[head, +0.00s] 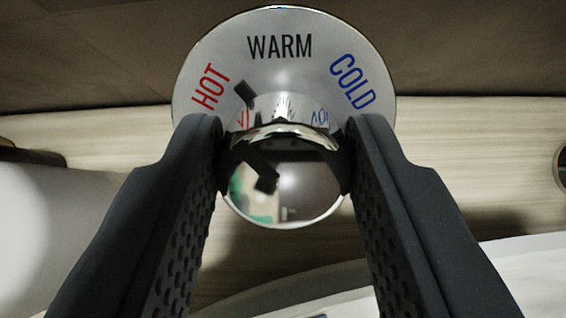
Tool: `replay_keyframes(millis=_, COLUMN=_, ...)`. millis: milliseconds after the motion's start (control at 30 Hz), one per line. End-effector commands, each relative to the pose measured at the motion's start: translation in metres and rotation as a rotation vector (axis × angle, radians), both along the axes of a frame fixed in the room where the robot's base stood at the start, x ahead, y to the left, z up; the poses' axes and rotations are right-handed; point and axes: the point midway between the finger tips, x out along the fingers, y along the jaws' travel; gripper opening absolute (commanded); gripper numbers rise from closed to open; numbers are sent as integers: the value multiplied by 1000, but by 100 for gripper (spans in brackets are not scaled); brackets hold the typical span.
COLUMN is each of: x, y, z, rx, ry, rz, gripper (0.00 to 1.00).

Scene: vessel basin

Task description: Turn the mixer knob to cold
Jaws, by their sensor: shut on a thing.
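The mixer knob (290,195) is a shiny chrome, rounded knob in the middle of the head view. Behind it is a round silver dial plate (280,22) with HOT in red at left, WARM in black at top and COLD in blue at right. A short black mark (245,94) shows at the knob's upper left, between HOT and WARM and nearer HOT. My gripper (287,150) is shut on the knob, one dark finger on each side. The fingers hide the knob's sides and the dial's lower edge.
A pale wood-grain surface (120,127) lies behind the dial, with a brown panel (90,50) above it. A white rounded form (60,225) is at left. A white curved edge (530,265) is at lower right. A dark round thing shows at the right edge.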

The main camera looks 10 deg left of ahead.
Motion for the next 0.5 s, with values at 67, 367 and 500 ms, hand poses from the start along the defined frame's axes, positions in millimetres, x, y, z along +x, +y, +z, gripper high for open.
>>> replay_keyframes(millis=67, x=0, y=1, z=-1, rx=16, ry=2, rz=-14, gripper=12)
replay_keyframes(millis=367, x=-1, y=0, z=0, rx=136, ry=9, rz=-158, gripper=12)
replay_keyframes(millis=500, x=0, y=-1, z=1, rx=206, ry=9, rz=-245, gripper=12)
